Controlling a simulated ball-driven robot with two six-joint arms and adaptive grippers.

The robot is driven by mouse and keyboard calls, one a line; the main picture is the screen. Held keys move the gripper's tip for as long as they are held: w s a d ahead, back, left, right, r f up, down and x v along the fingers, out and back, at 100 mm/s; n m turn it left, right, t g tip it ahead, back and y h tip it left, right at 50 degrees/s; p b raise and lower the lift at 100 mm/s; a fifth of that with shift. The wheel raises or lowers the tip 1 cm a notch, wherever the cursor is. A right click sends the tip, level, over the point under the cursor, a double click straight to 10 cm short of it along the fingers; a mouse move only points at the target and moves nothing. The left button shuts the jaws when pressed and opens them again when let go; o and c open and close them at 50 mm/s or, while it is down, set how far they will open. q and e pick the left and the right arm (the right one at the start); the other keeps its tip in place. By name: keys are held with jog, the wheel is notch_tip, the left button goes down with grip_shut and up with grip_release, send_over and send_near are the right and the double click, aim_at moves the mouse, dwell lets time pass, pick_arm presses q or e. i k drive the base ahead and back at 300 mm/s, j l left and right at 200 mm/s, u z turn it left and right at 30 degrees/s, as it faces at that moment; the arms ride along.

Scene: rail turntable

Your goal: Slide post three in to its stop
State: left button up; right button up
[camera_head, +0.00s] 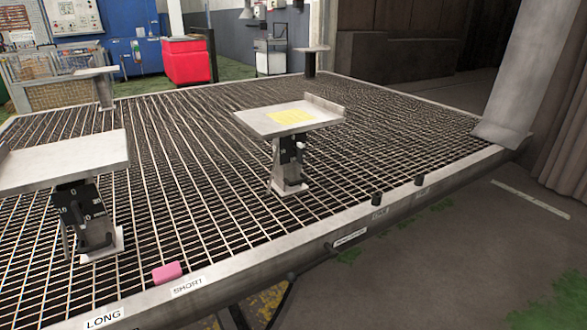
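Several posts with plates on top stand on a metal grating platform (215,215). The near left post (90,222) carries a wide grey plate (65,163) cut by the picture's edge; its dark body has small white marks. A smaller post (105,95) stands at the back left. A dark post (310,65) with a thin top stands at the far corner. I cannot read which one is post three. Neither gripper is in view.
The platform's front rim (255,262) bears labels LONG (103,318) and SHORT (187,287). A pink block (167,272) lies by the rim. Two dark knobs (376,198) (419,180) stand farther right. A grey slanted column (530,75) meets the right corner. Grating between the posts is clear.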

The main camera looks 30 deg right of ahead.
aim_at(289, 179)
jog(key=i+l+u, duration=0.1)
jog(key=l, duration=0.3)
jog(key=i+l+u, duration=0.1)
jog(key=i+l, duration=0.3)
jog(key=l, duration=0.35)
jog(key=i+l+u, duration=0.15)
jog(key=l, duration=0.3)
jog(key=i+l+u, duration=0.1)
jog(key=l, duration=0.3)
jog(key=i, duration=0.05)
